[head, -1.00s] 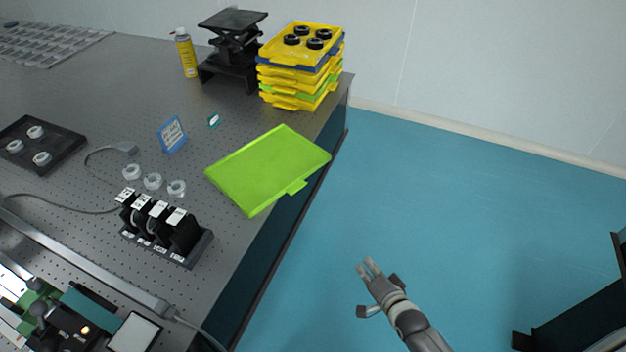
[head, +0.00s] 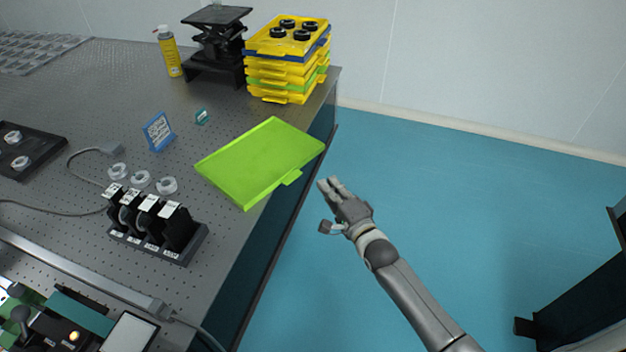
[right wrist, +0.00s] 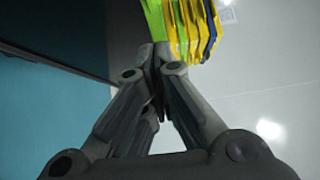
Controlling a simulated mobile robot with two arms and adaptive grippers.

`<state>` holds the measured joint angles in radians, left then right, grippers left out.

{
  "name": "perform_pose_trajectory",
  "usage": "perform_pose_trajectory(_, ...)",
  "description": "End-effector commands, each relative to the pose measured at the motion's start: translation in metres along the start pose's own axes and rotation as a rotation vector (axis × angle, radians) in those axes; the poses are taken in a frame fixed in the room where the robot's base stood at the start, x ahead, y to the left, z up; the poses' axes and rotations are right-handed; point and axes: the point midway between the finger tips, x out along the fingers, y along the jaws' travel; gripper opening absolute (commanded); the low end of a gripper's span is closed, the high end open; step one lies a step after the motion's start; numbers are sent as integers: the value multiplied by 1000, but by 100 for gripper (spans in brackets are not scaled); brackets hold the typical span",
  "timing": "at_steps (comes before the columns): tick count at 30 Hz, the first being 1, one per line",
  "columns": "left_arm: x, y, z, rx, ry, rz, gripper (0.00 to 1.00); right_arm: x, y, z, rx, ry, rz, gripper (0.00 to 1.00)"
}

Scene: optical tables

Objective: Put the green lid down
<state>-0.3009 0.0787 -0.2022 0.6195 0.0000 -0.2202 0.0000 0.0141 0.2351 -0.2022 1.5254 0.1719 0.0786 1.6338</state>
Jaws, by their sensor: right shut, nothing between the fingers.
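The green lid (head: 258,162) lies on the perforated table top, near its right edge, with one corner reaching to the edge. My right gripper (head: 329,184) is beyond the table's edge, over the blue floor, to the right of the lid and apart from it. In the right wrist view its fingers (right wrist: 158,62) are closed together with nothing between them. My left gripper is not in view.
A stack of yellow, blue and green trays (head: 286,60) stands at the back right corner, beside a black lift stand (head: 217,50) and a yellow spray can (head: 169,55). A black holder (head: 155,232), white rings (head: 140,179) and a blue sign (head: 158,132) are left of the lid.

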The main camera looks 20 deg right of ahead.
Motion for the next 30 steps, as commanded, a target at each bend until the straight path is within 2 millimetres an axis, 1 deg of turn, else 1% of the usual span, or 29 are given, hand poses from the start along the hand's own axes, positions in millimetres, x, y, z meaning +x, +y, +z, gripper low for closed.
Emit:
perform_pose_trajectory(1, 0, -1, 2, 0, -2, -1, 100, 10, -1, 0, 0, 0, -1, 0)
perform_pose_trajectory(2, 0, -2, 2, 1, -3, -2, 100, 15, -1, 0, -1, -1, -1, 0)
perform_pose_trajectory(3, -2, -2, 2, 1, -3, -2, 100, 19, -1, 8, 3, -1, 0, 0)
perform_pose_trajectory(7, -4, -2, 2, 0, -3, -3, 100, 31, -1, 20, 2, 0, 0, 0)
perform_pose_trajectory(12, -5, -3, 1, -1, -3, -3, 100, 38, 0, 28, 0, 0, 1, 0)
perform_pose_trajectory(23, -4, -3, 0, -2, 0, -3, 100, 40, 1, 29, -1, 0, 1, 0)
perform_pose_trajectory(26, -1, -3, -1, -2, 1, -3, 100, 47, 1, 36, 4, 0, -1, 0)
perform_pose_trajectory(30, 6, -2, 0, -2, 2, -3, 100, 65, 2, 54, 4, 0, -2, 0)
